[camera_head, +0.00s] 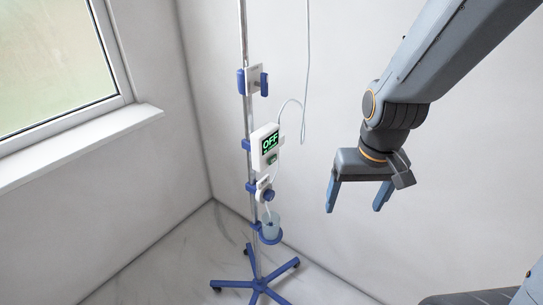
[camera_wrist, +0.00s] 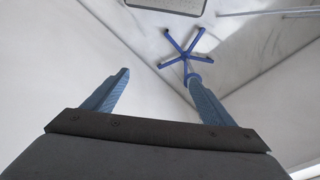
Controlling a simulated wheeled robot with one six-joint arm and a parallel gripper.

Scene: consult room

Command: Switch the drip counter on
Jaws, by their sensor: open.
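The drip counter (camera_head: 265,147) is a white box clamped to a metal drip stand pole (camera_head: 247,105) in the head view. My gripper (camera_head: 355,197) is open and empty, pointing down. It hangs to the right of the counter and somewhat lower, clearly apart from it. In the wrist view my two blue fingers (camera_wrist: 158,82) are spread with nothing between them. The counter's face does not show clearly in the wrist view.
Below the counter are a blue-knobbed clamp (camera_head: 266,194) and a cup in a blue holder (camera_head: 270,238). The stand's blue star base (camera_head: 257,284) is on the floor; the wrist view shows it too (camera_wrist: 186,47). A thin tube (camera_head: 307,70) hangs nearby. A windowsill (camera_head: 80,143) is left.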

